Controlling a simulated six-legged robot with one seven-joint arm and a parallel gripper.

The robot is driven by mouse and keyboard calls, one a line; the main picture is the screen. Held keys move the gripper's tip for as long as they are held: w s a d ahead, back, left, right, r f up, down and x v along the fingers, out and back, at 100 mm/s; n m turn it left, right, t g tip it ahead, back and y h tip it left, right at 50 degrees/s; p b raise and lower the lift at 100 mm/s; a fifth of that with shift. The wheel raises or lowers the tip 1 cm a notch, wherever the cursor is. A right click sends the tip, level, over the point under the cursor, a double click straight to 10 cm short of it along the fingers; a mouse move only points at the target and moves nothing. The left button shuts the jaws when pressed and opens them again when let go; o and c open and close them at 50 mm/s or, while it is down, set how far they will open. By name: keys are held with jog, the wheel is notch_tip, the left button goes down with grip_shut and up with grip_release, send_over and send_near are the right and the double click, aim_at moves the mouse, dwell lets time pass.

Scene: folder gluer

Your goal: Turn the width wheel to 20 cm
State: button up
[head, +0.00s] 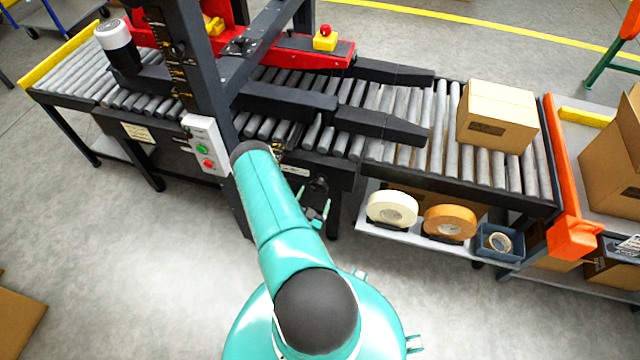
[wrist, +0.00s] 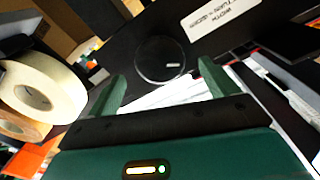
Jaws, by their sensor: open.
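The width wheel (wrist: 160,58) is a black round disc with a small pale mark, set on a dark panel. In the head view it is a small dark disc (head: 318,184) on the machine's front side, below the rollers. My gripper (wrist: 162,72) is open and empty, its two green fingers apart on either side of the wheel's lower part in the wrist view. I cannot tell whether they touch it. In the head view my gripper (head: 315,203) is just in front of the wheel. A white width label (wrist: 222,14) is above right of the wheel. No width reading is legible.
A cardboard box (head: 497,116) sits on the roller conveyor. White (head: 391,209) and orange (head: 450,222) tape rolls stand on a shelf right of my gripper. A control box (head: 205,145) with green and red buttons is on the left.

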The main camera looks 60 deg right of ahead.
aim_at(317, 190)
jog(key=d, duration=0.7)
jog(key=shift+w, duration=0.4)
jog(key=shift+a, duration=0.1)
jog(key=shift+c, duration=0.5)
jog(key=c, duration=0.9)
jog(key=shift+n, duration=0.5)
